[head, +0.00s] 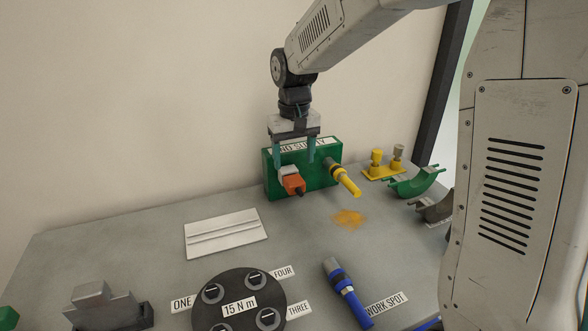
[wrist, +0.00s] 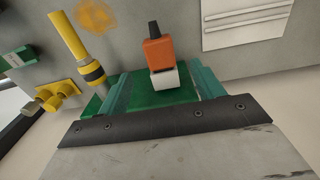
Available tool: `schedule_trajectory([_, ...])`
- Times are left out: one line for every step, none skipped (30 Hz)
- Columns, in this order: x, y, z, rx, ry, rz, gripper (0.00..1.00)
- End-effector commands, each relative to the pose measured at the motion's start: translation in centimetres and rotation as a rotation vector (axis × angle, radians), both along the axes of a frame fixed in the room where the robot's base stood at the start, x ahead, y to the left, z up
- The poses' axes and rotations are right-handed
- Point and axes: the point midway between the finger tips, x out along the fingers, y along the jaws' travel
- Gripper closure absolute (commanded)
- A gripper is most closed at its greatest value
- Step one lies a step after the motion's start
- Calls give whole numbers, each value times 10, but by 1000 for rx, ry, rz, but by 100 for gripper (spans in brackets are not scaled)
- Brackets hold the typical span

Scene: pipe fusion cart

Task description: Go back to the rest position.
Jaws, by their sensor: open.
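My gripper (head: 294,157) is open in front of and above the green supply box (head: 272,183) at the back of the table. Its two teal fingers show in the wrist view (wrist: 160,92), with an orange and white plug (wrist: 158,52) seen between them. In the head view the orange plug (head: 293,185) sits at the front of the green box. I cannot tell whether the fingers touch it. A yellow pipe with a dark collar (head: 347,182) sticks out of the box beside the right finger.
A white ribbed plate (head: 226,233) lies left of centre. Yellow fittings (head: 383,168) and a green half-shell (head: 417,183) lie at the right. An orange stain (head: 348,218) marks the table.

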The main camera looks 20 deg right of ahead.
Motion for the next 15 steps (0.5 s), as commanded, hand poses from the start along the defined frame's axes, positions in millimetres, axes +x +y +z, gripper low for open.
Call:
schedule_trajectory([0, 0, 5, 0, -2, 0, 33])
schedule_trajectory([0, 0, 6, 0, -2, 0, 33])
schedule_trajectory([0, 0, 8, 0, -1, 0, 33])
schedule_trajectory([0, 0, 9, 0, -1, 0, 33])
schedule_trajectory([0, 0, 9, 0, 0, 0, 33])
schedule_trajectory([0, 0, 9, 0, 0, 0, 33])
schedule_trajectory([0, 0, 9, 0, 0, 0, 33])
schedule_trajectory([0, 0, 9, 0, 0, 0, 33])
schedule_trajectory([0, 0, 9, 0, 0, 0, 33])
schedule_trajectory([0, 0, 9, 0, 0, 0, 33])
schedule_trajectory([0, 0, 9, 0, 0, 0, 33])
schedule_trajectory([0, 0, 9, 0, 0, 0, 33])
schedule_trajectory([0, 0, 9, 0, 0, 0, 33])
schedule_trajectory([0, 0, 9, 0, 0, 0, 33])
schedule_trajectory([-1, 0, 9, 0, 3, 3, 33])
